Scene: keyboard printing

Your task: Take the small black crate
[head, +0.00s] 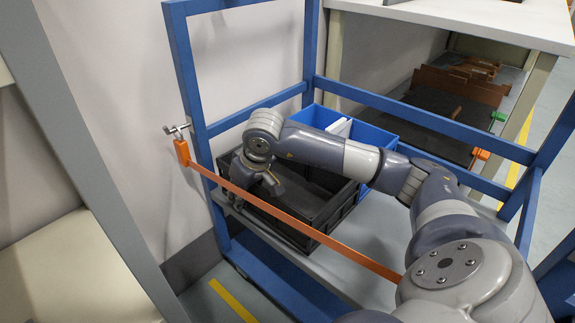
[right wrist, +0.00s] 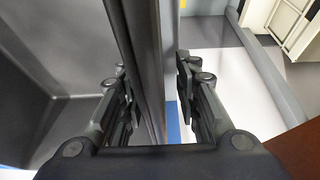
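The small black crate (head: 336,212) stands open-topped on the shelf of a blue-framed cart in the head view. My right arm reaches over it from the right, and my right gripper (head: 256,187) points down at its left wall. In the right wrist view, the crate wall (right wrist: 147,60) runs between the two fingers of my right gripper (right wrist: 156,78). One finger is on the crate's inner side and one on its outer side. The fingers are open, with a visible gap between the wall and the right-hand finger. My left gripper is not in view.
A blue crate (head: 374,137) with a white divider stands right behind the black crate. An orange bar (head: 330,242) crosses in front of the crate, above the shelf. Blue cart posts and rails (head: 190,75) frame the space. A white table (head: 480,18) stands at the back right.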

